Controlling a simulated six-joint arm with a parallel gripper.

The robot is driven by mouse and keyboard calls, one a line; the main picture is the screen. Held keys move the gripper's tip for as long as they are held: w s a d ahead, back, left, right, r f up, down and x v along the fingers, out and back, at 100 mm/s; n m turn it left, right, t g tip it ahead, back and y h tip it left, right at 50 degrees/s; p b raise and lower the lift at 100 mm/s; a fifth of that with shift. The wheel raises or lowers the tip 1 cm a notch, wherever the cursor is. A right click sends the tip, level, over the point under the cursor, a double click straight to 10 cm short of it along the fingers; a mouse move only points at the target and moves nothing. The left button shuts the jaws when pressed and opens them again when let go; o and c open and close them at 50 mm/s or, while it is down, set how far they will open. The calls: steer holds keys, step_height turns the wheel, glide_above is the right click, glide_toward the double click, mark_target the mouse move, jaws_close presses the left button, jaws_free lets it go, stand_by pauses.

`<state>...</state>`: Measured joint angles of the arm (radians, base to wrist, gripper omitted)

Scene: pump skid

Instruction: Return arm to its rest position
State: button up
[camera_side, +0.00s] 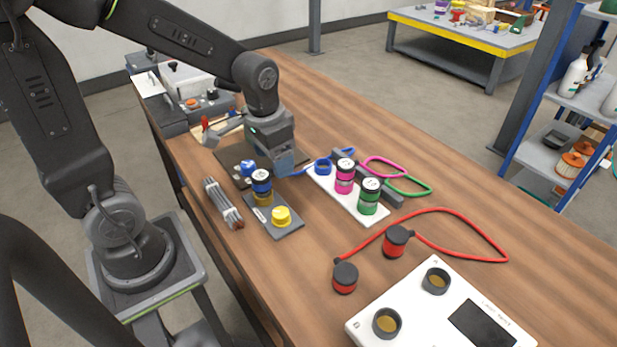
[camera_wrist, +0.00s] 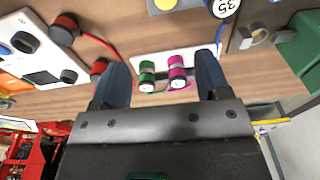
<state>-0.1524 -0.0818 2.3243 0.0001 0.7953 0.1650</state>
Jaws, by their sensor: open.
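My gripper (camera_side: 284,164) hangs over the middle of the wooden bench (camera_side: 330,110), behind the blue-banded and yellow parts in the side view. In the wrist view its two dark blue fingers (camera_wrist: 160,72) are spread wide with nothing held between them. A green-banded connector (camera_side: 369,196) and a pink-banded connector (camera_side: 344,176) stand on a white plate (camera_side: 322,182), to the right of my gripper. In the wrist view the green connector (camera_wrist: 147,76) and the pink connector (camera_wrist: 177,72) show beyond the gap between the fingers. My arm reaches out bent over the bench.
A blue-banded connector (camera_side: 261,187) and a yellow cap (camera_side: 281,216) stand on a grey plate. Red-banded connectors (camera_side: 396,241) with a red cable lie near a white panel box (camera_side: 440,318). A bundle of grey rods (camera_side: 223,203) lies at the left edge. A blue shelf rack stands right.

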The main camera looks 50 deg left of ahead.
steer(key=s+d+r+t, duration=0.4)
steer(key=s+r, duration=0.4)
steer(key=r, duration=0.2)
steer(key=shift+s+d, duration=0.25)
steer(key=shift+s, duration=0.15)
